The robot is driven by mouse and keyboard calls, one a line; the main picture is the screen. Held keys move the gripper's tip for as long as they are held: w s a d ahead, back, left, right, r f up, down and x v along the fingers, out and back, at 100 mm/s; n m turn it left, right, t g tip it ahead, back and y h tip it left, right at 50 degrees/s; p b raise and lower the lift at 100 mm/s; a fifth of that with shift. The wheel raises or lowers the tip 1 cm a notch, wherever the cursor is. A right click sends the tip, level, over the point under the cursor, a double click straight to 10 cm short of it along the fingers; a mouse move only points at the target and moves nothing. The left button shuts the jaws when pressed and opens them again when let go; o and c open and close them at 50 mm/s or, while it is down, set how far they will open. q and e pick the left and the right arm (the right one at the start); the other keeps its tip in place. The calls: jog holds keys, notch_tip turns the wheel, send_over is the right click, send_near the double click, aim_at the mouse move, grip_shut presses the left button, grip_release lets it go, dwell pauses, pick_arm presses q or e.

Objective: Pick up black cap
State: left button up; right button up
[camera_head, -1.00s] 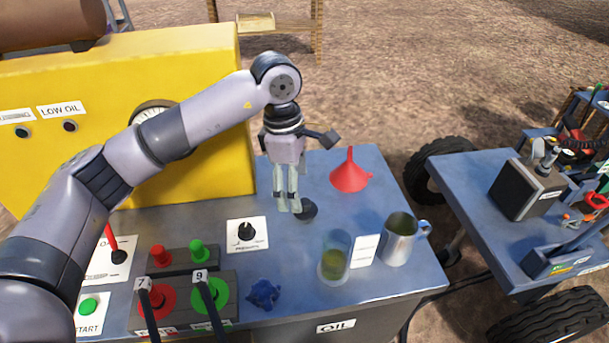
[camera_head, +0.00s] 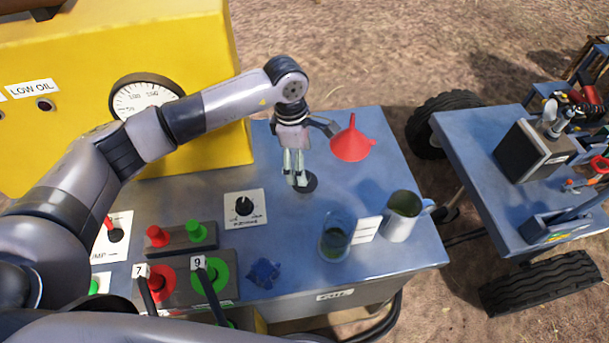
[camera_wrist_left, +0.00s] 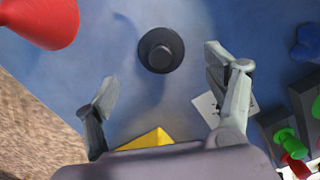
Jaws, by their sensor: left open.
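The black cap (camera_head: 311,183) is a small round disc on the blue table top, with a raised knob in its middle seen in the left wrist view (camera_wrist_left: 160,50). My left gripper (camera_head: 296,181) points down close to the cap and partly covers it in the head view. In the left wrist view its fingers (camera_wrist_left: 160,78) are spread apart, with nothing between them. The cap shows just beyond the fingertips, roughly centred between them. I cannot tell the exact height of the fingertips over it. My right gripper is not in view.
A red funnel (camera_head: 352,140) stands behind and right of the cap. A glass (camera_head: 336,238) and a metal mug (camera_head: 402,215) stand nearer the front. A selector knob panel (camera_head: 245,208) lies left, below the yellow machine (camera_head: 200,80). A blue crumpled item (camera_head: 264,273) lies at the front.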

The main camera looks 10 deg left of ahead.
pick_arm(q)
jog(key=shift+d+f, duration=0.1)
jog(key=shift+f, duration=0.6)
jog(key=shift+f+p, duration=0.2)
jog(key=shift+p, duration=0.15)
jog(key=f, duration=0.1)
jog(key=f+p, duration=0.2)
jog(key=shift+s+d+f, duration=0.1)
jog(key=shift+d+f, duration=0.15)
jog(key=shift+f, duration=0.65)
jog(key=shift+c, duration=0.4)
jog(key=c, duration=1.1)
jog(key=shift+r, duration=0.1)
jog(key=shift+c, duration=0.2)
